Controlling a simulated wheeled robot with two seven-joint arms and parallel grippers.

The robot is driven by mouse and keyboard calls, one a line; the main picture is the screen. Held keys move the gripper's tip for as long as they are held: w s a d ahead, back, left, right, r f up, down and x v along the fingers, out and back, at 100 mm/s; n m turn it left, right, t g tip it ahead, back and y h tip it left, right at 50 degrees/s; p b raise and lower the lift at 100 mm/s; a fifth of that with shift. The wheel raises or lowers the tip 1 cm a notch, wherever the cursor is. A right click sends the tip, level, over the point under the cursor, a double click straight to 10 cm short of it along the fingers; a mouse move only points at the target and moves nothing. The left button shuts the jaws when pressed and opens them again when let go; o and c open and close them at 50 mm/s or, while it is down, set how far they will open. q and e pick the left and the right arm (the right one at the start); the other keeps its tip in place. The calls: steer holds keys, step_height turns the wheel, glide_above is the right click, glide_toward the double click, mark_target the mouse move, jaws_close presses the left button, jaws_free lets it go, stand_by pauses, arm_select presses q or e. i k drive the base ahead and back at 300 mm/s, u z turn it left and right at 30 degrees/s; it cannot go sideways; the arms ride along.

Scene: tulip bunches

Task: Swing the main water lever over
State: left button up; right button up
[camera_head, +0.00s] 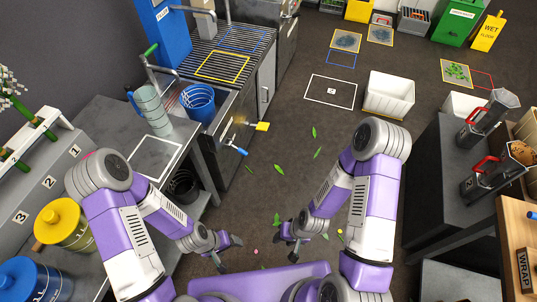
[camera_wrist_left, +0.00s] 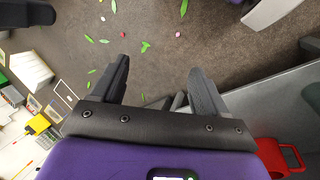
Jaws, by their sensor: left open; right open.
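Two lever-like handles stick out from the front of the sink counter in the head view: a yellow one (camera_head: 262,127) and a blue one (camera_head: 237,149). No label shows which is the main water lever. My left gripper (camera_head: 230,254) is open and empty, low over the floor and well below the handles in the picture. It also shows open in the left wrist view (camera_wrist_left: 160,78), with only floor between its fingers. My right gripper (camera_head: 285,248) is open and empty, just right of the left one.
Green leaves (camera_head: 278,169) lie on the floor. A white bin (camera_head: 389,95) stands behind. A dark bench (camera_head: 440,180) with jugs is at right. The middle floor is mostly clear.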

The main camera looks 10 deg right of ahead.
mark_target(241, 150)
steer(key=z, duration=2)
steer(key=i, duration=1.5)
steer(key=u, duration=3.9)
steer(key=i, duration=0.65)
steer(key=u, duration=0.05)
